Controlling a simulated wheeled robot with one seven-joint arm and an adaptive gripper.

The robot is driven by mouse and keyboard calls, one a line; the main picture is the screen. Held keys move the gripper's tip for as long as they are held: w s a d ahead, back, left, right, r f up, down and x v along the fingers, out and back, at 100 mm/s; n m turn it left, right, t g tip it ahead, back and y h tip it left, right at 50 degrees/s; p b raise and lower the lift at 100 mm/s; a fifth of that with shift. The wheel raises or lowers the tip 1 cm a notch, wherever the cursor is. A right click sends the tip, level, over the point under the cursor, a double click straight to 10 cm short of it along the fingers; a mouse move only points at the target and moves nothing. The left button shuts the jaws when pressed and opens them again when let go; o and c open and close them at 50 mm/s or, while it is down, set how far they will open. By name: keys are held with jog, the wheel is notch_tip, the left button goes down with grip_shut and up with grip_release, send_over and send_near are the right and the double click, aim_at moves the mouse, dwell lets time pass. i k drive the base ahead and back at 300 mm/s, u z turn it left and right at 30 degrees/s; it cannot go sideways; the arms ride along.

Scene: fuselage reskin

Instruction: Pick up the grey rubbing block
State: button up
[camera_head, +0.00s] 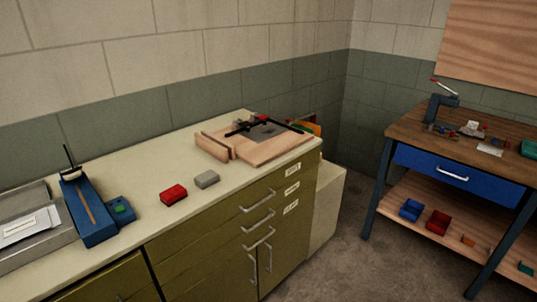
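The grey rubbing block (207,179) is a small light-grey block lying on the pale top of the olive cabinet (150,215), near its front edge. A red block (173,194) of similar size lies just to its left, with a small gap between them. My gripper and arm do not show in the head view. Nothing covers the grey block.
A blue tool (92,220) and a grey tray (30,235) stand at the counter's left. A wooden fixture (270,150) with a black clamp stands to the right of the grey block. A blue workbench (460,150) stands at the right, with floor between.

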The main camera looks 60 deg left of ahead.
aim_at(209, 178)
jog(key=z, duration=0.2)
jog(key=i, duration=0.95)
jog(key=u, duration=2.8)
